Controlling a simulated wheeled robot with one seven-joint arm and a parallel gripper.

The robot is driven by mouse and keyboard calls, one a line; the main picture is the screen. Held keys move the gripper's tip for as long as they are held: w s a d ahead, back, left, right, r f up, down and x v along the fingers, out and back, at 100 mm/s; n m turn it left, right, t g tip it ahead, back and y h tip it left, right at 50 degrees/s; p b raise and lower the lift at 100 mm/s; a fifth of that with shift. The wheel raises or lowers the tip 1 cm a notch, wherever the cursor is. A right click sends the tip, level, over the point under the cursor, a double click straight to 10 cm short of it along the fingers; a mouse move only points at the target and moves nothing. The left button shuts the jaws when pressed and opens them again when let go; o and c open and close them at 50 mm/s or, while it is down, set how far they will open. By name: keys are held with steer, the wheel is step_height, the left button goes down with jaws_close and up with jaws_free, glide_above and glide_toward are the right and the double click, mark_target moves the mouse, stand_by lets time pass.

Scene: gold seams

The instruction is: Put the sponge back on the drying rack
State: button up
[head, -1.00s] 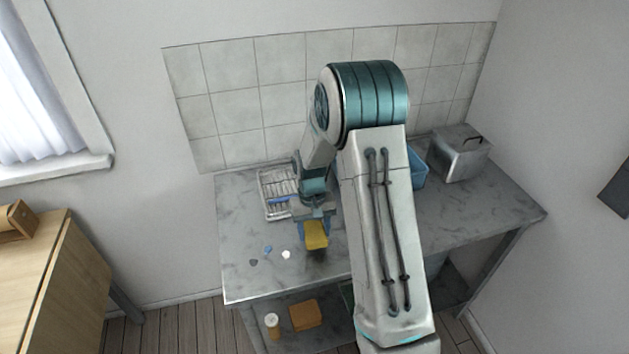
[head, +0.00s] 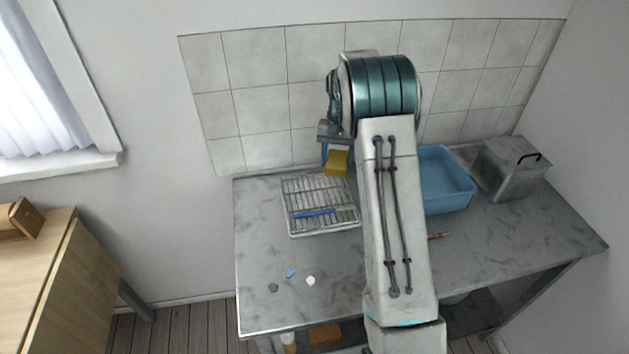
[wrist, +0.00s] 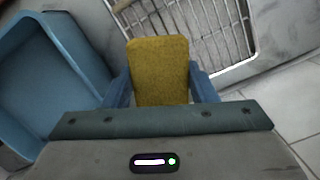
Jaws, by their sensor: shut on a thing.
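The yellow sponge (head: 337,162) is held in my gripper (head: 337,154), above the back right part of the drying rack in the head view. In the wrist view the sponge (wrist: 158,72) stands out between the two blue fingers of my gripper (wrist: 160,88), which are shut on it. The drying rack (head: 300,190) is a wire grid on a pale tray at the back left of the counter. A blue-handled thing (head: 316,213) lies across it. In the wrist view the rack (wrist: 215,25) shows beyond the sponge, with a gap that I cannot judge.
A blue basin (head: 447,205) stands right of my arm, with a grey metal box (head: 510,170) beyond it. A brown stick (head: 438,236) lies before the basin. Small pieces, one blue (head: 291,272) and one white (head: 310,281), lie at the front left. The tiled wall (head: 260,110) is close behind.

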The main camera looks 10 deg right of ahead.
steer(key=p, duration=0.1)
glide_above(316, 191)
steer(key=f, duration=0.3)
steer(key=shift+w+f, duration=0.3)
steer(key=shift+f, duration=0.05)
steer(key=shift+f+p, duration=0.6)
steer(key=shift+f, duration=1.35)
steer(key=shift+f, duration=0.25)
steer(key=o, duration=0.9)
steer(key=shift+r, duration=0.1)
steer(key=shift+o, duration=0.2)
steer(key=shift+r, duration=0.1)
